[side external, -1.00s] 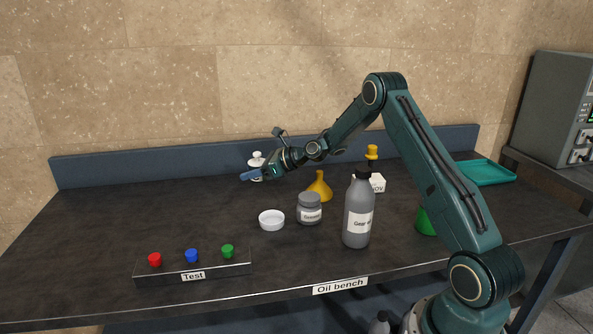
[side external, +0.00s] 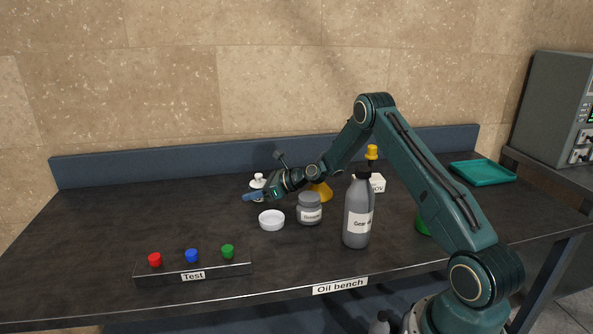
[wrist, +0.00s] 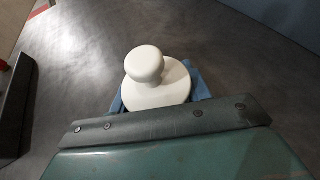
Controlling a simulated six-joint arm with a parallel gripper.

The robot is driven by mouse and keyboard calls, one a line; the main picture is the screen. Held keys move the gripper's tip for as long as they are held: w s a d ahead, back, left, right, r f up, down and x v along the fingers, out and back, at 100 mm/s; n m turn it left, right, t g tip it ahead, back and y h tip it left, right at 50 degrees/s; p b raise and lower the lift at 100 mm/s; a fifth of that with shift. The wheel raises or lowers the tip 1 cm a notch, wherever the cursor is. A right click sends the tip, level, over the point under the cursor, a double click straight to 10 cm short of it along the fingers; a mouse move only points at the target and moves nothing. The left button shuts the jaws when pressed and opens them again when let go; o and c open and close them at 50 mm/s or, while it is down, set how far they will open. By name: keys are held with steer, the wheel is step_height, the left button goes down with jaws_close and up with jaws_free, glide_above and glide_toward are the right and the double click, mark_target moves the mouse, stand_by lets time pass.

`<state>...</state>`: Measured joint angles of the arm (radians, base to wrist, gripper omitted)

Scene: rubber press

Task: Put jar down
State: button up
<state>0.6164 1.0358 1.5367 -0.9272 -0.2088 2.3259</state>
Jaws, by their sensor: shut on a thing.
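The white jar (side external: 258,184) with a round knob on its lid is upright at the far left-middle of the bench (side external: 110,215). My gripper (side external: 256,196) is shut on it, with blue fingers around its body. In the wrist view the lid and knob (wrist: 148,66) show from above between the blue fingers (wrist: 199,84). The fingers hide much of the jar's body. I cannot tell whether its base touches the bench.
A white dish (side external: 271,220), a grey labelled jar (side external: 310,211), a gear oil bottle (side external: 357,215) and a yellow funnel (side external: 321,191) stand to the right. The Test button box (side external: 220,268) is at front left. The bench left of the jar is clear.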

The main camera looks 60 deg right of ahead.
stand_by(0.3)
steer(key=o, duration=1.1)
steer(key=shift+f, duration=0.1)
steer(key=shift+c, duration=0.2)
steer(key=shift+s+d+r, duration=0.25)
steer(key=shift+s+r, duration=0.1)
steer(key=shift+s, duration=0.1)
steer(key=shift+v, duration=1.05)
step_height(320, 180, up, 6)
steer(key=shift+w+f, duration=0.1)
steer(key=shift+f, duration=0.1)
steer(key=shift+r, duration=0.65)
steer(key=shift+a, duration=0.1)
